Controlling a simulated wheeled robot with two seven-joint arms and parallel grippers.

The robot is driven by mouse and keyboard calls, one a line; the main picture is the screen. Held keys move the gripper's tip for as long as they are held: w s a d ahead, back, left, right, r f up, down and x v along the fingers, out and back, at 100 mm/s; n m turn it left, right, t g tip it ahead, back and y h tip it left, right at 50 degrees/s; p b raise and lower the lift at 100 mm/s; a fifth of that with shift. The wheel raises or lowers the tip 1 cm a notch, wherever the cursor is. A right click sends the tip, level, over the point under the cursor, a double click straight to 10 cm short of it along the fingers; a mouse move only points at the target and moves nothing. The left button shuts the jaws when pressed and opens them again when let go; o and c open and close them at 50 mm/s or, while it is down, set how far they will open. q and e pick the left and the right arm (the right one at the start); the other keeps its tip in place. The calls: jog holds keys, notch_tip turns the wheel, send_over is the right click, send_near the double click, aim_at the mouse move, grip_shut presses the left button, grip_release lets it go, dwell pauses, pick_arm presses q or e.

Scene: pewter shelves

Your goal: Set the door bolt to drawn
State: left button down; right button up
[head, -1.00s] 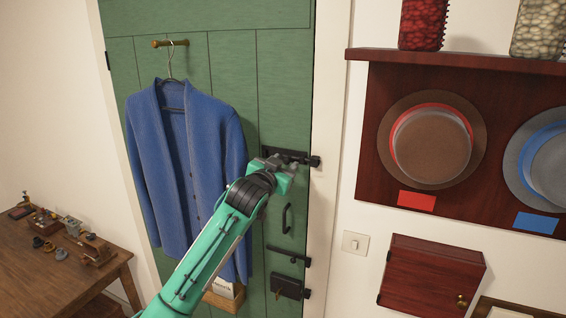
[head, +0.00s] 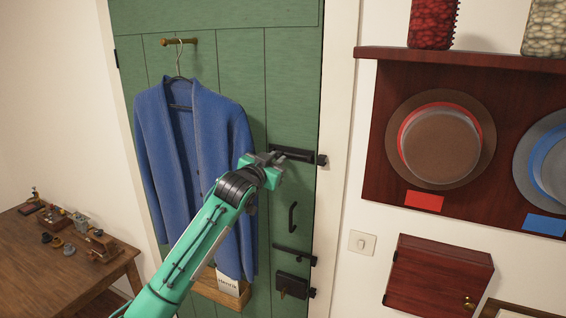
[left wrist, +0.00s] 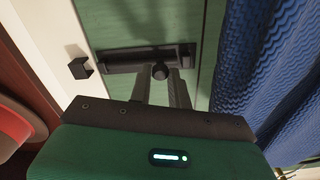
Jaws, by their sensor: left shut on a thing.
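The black door bolt (head: 295,154) is mounted high on the green door (head: 290,90). It shows in the left wrist view as a dark plate and bar (left wrist: 125,60) with a round knob (left wrist: 160,71). The black keeper (head: 321,160) sits on the white frame; in the left wrist view the keeper (left wrist: 80,68) is apart from the bolt, with a visible gap between them. My left gripper (head: 270,158) is shut on the bolt's knob, at the end away from the keeper. In the left wrist view its fingers (left wrist: 163,86) stand either side of the knob. My right gripper is out of view.
A blue cardigan (head: 190,150) hangs on the door, close to my left arm. Below the bolt are a handle (head: 292,218), a second black bolt (head: 290,250) and a lock box (head: 291,284). A hat shelf (head: 376,130) and a red cabinet (head: 440,280) are at right.

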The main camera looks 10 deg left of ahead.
pick_arm(q)
jog(key=shift+a+r, duration=0.1)
jog(key=c, duration=1.5)
grip_release()
jog(key=shift+o, duration=1)
jog(key=shift+a, duration=0.25)
jog(key=shift+d, duration=0.1)
jog(key=shift+s+f+b, duration=0.25)
jog(key=shift+s+b, duration=0.15)
jog(key=shift+s, duration=0.05)
jog(key=s+a+b, duration=0.2)
jog(key=s+b, duration=0.4)
jog(key=s, duration=0.6)
jog(key=shift+s+a+r, duration=0.15)
jog(key=shift+s+a, duration=0.15)
jog(key=shift+a, duration=0.1)
